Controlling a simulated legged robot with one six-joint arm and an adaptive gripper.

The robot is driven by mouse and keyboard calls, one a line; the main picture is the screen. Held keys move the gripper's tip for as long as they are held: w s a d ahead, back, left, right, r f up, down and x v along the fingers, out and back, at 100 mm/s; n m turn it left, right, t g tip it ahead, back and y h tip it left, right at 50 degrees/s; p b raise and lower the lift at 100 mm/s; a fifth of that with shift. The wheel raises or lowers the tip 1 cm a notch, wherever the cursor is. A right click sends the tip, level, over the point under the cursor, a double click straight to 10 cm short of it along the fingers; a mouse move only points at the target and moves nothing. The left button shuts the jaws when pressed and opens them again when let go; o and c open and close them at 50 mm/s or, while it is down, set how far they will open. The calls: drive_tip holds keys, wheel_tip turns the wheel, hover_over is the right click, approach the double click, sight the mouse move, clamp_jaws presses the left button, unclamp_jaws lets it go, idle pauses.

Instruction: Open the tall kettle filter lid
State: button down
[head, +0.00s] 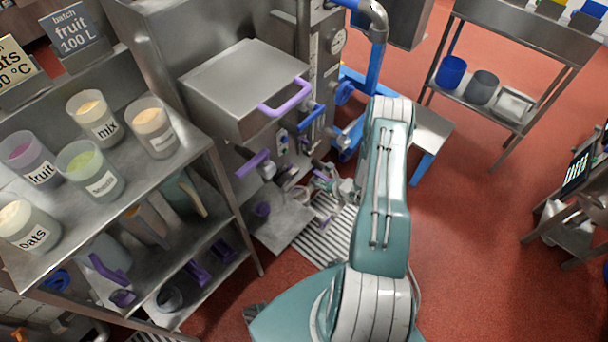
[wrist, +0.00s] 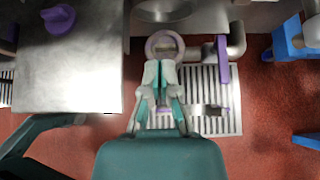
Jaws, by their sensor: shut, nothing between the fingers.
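A round grey piece with a purple rim (wrist: 165,44) lies just past my fingertips in the wrist view; it may be the filter lid, but no label shows. My gripper (wrist: 158,70) is shut and empty, its fingertips overlapping the near edge of this ring in the picture. I cannot tell whether they touch it. In the head view, my gripper (head: 324,180) is small among the fittings at the foot of the steel machine, partly hidden by my arm. A purple handle (wrist: 223,58) stands beside a pipe to the right of the ring.
A steel platform (wrist: 70,75) with a purple knob lies left of my gripper. A floor grate (wrist: 218,118) lies below. A steel box with a purple handle (head: 284,97) juts out above. A shelf rack (head: 150,185) with labelled tubs stands left.

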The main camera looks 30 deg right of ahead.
drive_tip(key=t, duration=0.1)
approach(290, 170)
wheel_tip(290, 170, down, 3)
drive_tip(key=w, duration=0.1)
drive_tip(key=w+a, duration=0.1)
drive_tip(key=w, duration=0.2)
drive_tip(key=shift+a, duration=0.35)
drive_tip(key=shift+w+a+r, duration=0.2)
drive_tip(key=shift+w+a, duration=0.1)
drive_tip(key=shift+w, duration=0.1)
